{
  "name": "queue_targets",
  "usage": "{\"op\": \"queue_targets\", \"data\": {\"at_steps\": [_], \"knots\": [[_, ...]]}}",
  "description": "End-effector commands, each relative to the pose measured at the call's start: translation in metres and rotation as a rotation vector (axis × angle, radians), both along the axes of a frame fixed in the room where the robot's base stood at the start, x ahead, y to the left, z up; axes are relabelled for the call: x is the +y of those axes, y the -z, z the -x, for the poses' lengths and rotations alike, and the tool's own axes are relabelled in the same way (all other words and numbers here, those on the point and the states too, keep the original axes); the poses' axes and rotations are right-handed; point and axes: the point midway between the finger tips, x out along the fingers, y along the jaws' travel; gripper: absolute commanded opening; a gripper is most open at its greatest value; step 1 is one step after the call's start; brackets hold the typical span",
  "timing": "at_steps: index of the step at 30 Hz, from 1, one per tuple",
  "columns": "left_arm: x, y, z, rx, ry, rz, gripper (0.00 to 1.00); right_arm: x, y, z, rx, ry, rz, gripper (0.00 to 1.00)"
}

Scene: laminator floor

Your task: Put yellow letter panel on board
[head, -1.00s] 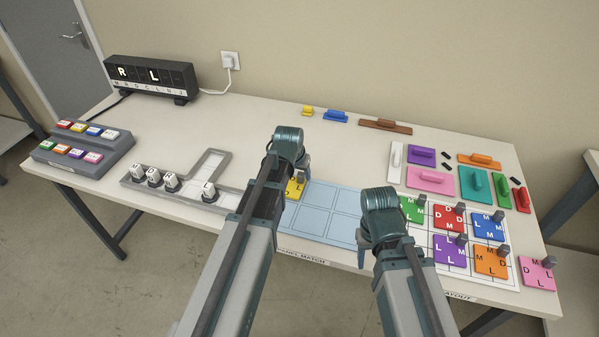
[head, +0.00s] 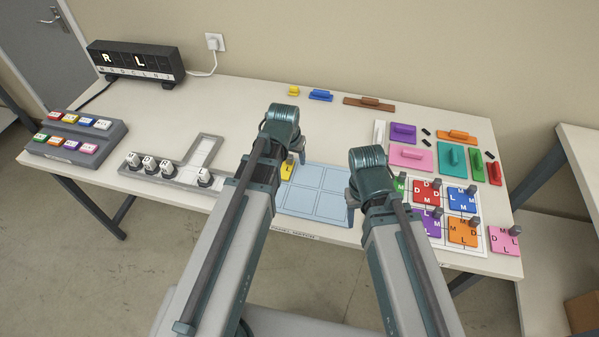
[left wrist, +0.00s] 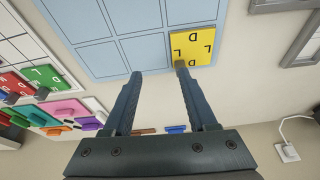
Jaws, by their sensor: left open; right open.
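The yellow letter panel (head: 287,168) lies at the far-left corner of the light blue gridded board (head: 318,195), partly hidden by my left arm in the head view. In the left wrist view, the yellow panel (left wrist: 193,46) lies flat over the corner cell of the blue board (left wrist: 142,53). Its letters and edges show clearly. My left gripper (left wrist: 158,71) is open and empty, with one fingertip overlapping the panel's edge in the picture; I cannot tell whether they touch. My right gripper (head: 352,203) is open near the board's right edge, its fingers mostly hidden.
A white layout sheet (head: 480,238) with several coloured letter panels lies right of the board; a pink panel (head: 504,240) sits beside it. A grey tray (head: 206,149) with lettered cubes is at left. Coloured handled blocks (head: 411,157) lie behind.

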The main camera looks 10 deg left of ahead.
Motion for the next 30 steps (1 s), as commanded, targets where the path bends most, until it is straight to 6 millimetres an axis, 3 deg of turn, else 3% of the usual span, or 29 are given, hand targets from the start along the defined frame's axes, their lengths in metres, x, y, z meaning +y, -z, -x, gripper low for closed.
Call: {"op": "queue_targets", "data": {"at_steps": [1,6,9,12,30], "knots": [[-0.025,0.003,0.029,0.05,0.046,-0.015,0.58,0.0,0.0,0.0,0.0,0.0,0.0,0.5],[-0.074,0.009,0.107,0.218,0.153,-0.085,0.58,0.0,0.0,0.0,0.0,0.0,0.0,0.5],[-0.088,0.009,0.139,0.284,0.192,-0.123,0.58,0.0,0.0,0.0,0.0,0.0,0.0,0.5],[-0.095,0.009,0.157,0.323,0.213,-0.149,0.58,0.0,0.0,0.0,0.0,0.0,0.0,0.5],[-0.096,0.008,0.161,0.335,0.218,-0.157,0.58,0.0,0.0,0.0,0.0,0.0,0.0,0.5]]}}
